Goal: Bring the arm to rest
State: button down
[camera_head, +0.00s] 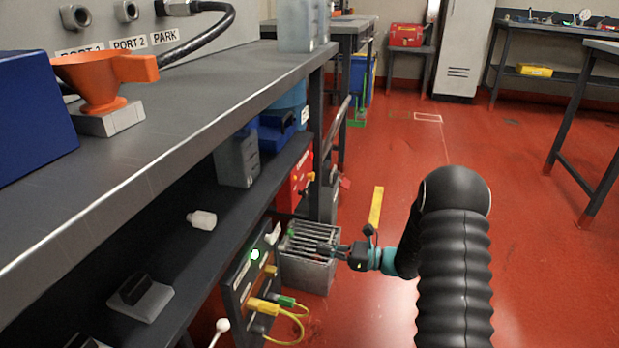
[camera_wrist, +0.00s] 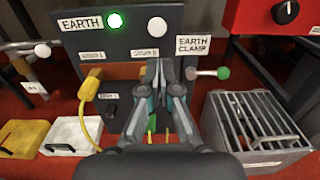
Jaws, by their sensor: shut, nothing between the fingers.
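My gripper (camera_head: 345,251) reaches out at the end of my arm, low beside the shelf unit, in front of a dark panel. In the wrist view my gripper (camera_wrist: 161,68) points at the EARTH panel (camera_wrist: 135,50), with its fingers together and nothing between them. A green lamp (camera_wrist: 115,20) is lit on the panel. Yellow plugs and cables sit at the panel's lower part in the head view, one plug (camera_head: 262,306) being clearly seen. The fingers hide part of the panel, so I cannot tell whether they touch it.
A grey slatted box (camera_head: 305,275) stands on the floor close to my gripper; it also shows in the wrist view (camera_wrist: 255,130). The shelf unit's worktop (camera_head: 190,110) is at left, with an orange funnel (camera_head: 100,80) on it. Red floor (camera_head: 540,260) at right is clear.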

jog(key=s+f+n+g+h, duration=0.2)
jog(key=s+f+n+g, duration=0.15)
jog(key=s+f, duration=0.25)
jog(key=s+r+n+g+h+p, duration=0.1)
jog(key=s+r+n+g+h, duration=0.15)
jog(key=s, duration=0.25)
jog(key=s+r+n+g+h, duration=0.2)
jog(key=s+n, duration=0.2)
jog(key=s, duration=0.2)
jog(key=s+d+r+n+t+h+p, duration=0.2)
jog(key=s+r+n+h, duration=0.1)
jog(key=r, duration=0.6)
jog(key=s+d+r+n+t+h+p, duration=0.2)
jog(key=s+d+r+n+t+h, duration=0.1)
jog(key=s+r, duration=0.5)
jog(key=s+d+r+n+t+h+p, duration=0.2)
jog(key=s+r+n+h, duration=0.2)
jog(key=r, duration=0.8)
jog(key=shift+s+d+n+t, duration=0.25)
jog(key=shift+s+n+t, duration=0.15)
jog(key=shift+s+n, duration=0.65)
jog(key=shift+s+a+h, duration=0.1)
jog(key=shift+a+h, duration=0.05)
jog(key=shift+h, duration=0.1)
